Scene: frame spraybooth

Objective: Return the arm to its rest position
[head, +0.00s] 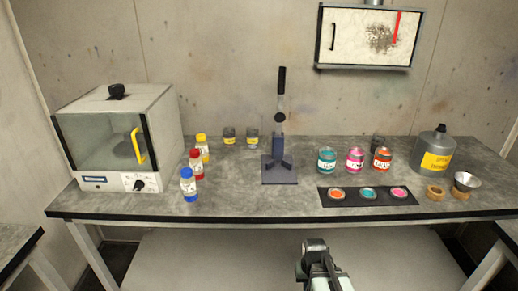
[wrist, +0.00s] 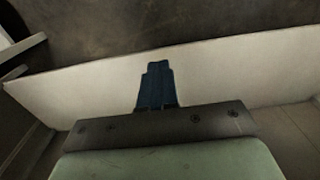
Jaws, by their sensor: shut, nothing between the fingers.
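My gripper (wrist: 157,82) shows in the wrist view as dark blue fingers pressed together, with nothing between them. Its fingertips lie over a pale flat panel, and no object touches them. In the head view, part of my arm (head: 318,268) shows at the bottom centre, in front of the workbench (head: 235,188) and clear of its front edge. The fingertips cannot be made out there.
The front middle is clear.

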